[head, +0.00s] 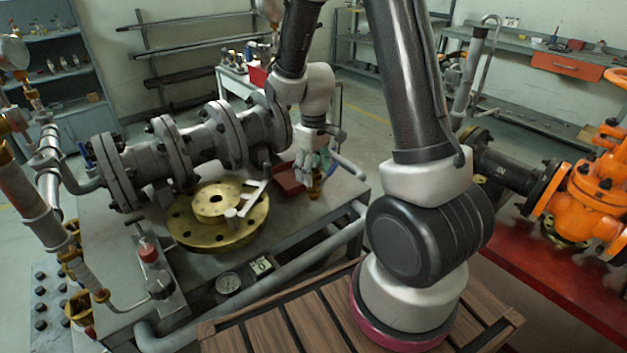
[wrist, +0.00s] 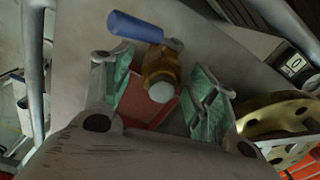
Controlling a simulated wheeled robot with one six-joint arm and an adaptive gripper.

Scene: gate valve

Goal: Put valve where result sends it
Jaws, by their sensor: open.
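A small brass valve (wrist: 160,68) with a blue lever (wrist: 134,27) is ahead of my gripper in the wrist view. My gripper (wrist: 160,88) is open, with one green-padded finger on each side of the valve's near end. I cannot tell whether either pad touches it. In the head view my gripper (head: 318,163) points down over the right part of the grey bench (head: 345,200). A bit of the brass valve (head: 314,187) shows below it; the rest is hidden.
A red tray (head: 287,181) lies beside my gripper and also shows in the wrist view (wrist: 148,105). A large brass flange (head: 190,236) lies to its left. Grey flanged piping (head: 190,150) runs behind. A red-topped bench with an orange valve (head: 598,185) is at right.

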